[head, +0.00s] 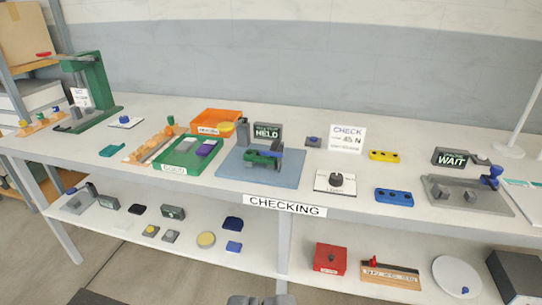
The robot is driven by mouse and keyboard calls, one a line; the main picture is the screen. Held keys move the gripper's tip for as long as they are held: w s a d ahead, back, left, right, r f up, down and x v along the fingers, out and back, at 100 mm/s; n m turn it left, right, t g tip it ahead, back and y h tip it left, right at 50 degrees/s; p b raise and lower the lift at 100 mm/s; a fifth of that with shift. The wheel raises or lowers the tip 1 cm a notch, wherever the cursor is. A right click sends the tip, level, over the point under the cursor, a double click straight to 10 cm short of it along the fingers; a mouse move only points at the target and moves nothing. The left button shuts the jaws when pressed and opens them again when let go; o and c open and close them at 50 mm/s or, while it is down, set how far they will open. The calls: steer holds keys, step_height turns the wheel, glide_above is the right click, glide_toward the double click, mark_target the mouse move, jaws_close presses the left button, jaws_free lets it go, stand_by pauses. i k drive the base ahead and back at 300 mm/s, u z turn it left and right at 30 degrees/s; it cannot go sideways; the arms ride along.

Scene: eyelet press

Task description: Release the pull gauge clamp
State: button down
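A fixture with a blue base plate (232,166) stands mid-table. It carries a green clamp body (262,158) with a blue lever or bar across it, and a grey post (243,131). A dark display (267,131) behind it reads HELD; its smaller line is too small to read. At the right, a grey fixture (470,200) with two grey blocks and a blue knob (491,176) has a display (452,158) reading WAIT. I cannot tell for certain which is the pull gauge. My gripper (262,300) only just shows at the bottom edge, below and apart from the table; its fingers are unclear.
The long white table (200,192) has a CHECKING label on its front edge and a lower shelf (190,232) with small items. A green tray (188,165) and an orange tray (215,118) are left of the blue plate. A CHECK sign (347,138) stands behind a black dial (336,180).

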mark_target(273, 151)
steer(key=z, duration=0.1)
steer(key=i, duration=1)
steer(key=u, duration=0.1)
